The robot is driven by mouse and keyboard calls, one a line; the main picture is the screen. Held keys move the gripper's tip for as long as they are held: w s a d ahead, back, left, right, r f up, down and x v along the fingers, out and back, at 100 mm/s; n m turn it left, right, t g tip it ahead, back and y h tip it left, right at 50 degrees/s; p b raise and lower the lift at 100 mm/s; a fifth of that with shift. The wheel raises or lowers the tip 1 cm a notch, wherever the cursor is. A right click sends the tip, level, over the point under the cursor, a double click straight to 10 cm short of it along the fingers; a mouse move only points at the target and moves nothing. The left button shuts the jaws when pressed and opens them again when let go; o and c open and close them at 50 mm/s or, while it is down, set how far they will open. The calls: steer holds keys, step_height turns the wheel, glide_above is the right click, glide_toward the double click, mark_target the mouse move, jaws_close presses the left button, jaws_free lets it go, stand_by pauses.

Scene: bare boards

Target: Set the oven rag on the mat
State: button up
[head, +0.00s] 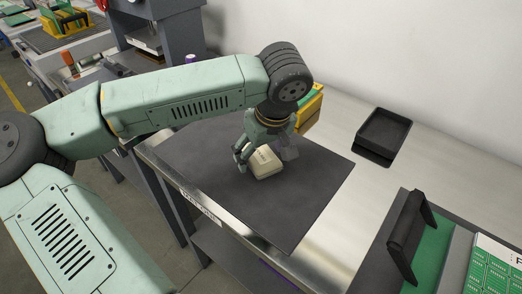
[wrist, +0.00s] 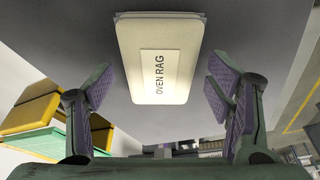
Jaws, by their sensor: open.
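The oven rag (head: 265,164) is a cream, block-shaped pack. It appears to lie on the dark grey mat (head: 310,195) on the steel bench. The wrist view shows its printed "OVEN RAG" label face (wrist: 160,60), with the mat (wrist: 215,25) behind it. My gripper (head: 262,157) is over the mat, right at the rag. In the wrist view its jaws (wrist: 161,88) are spread to the left and right of the rag, with a visible gap on each side. The rag's underside is hidden.
A yellow rack with green boards (head: 310,108) stands just behind my gripper. A black tray (head: 384,134) sits at the back right of the bench. A black-handled fixture (head: 408,235) and green circuit boards (head: 495,262) are at the front right. The mat's right part is clear.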

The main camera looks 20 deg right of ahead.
steer(key=v, duration=1.2)
steer(key=shift+r+b, duration=0.15)
steer(key=shift+b, duration=0.2)
